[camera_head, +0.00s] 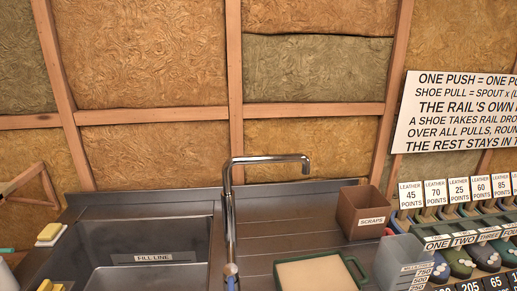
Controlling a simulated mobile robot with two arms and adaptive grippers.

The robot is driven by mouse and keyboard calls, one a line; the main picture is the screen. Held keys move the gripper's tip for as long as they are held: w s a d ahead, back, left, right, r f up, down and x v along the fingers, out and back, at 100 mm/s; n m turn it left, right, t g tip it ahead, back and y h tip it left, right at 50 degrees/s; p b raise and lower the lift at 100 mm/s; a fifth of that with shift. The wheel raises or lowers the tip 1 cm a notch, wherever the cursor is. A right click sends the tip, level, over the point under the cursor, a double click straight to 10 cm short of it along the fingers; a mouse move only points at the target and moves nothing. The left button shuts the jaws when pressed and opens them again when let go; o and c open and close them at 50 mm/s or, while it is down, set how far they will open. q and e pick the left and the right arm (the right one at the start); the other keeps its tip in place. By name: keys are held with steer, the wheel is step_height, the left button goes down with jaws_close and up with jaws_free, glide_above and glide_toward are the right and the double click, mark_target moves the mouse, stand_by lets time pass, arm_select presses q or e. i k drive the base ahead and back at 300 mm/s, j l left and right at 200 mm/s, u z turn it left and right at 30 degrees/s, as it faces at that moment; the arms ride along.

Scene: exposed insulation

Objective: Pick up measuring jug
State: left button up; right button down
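The measuring jug (393,258) appears to be the grey, translucent, open-topped container at the lower right. It stands upright, with a white label and a scale on its right side. Its lower part is cut off by the bottom edge of the picture. A green tray or board with a pale slab (312,274) lies just left of it. Neither of my grippers shows in this view.
A brown SCRAPS box (358,215) stands behind the jug. Several numbered shoes (457,260) crowd its right. A tall metal tap (230,200) rises beside the sink (140,240). Yellow sponges (49,233) lie at the left. Ribbed drainboard (275,225) behind the slab is clear.

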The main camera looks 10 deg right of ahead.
mark_target(402, 263)
steer(key=z, duration=1.25)
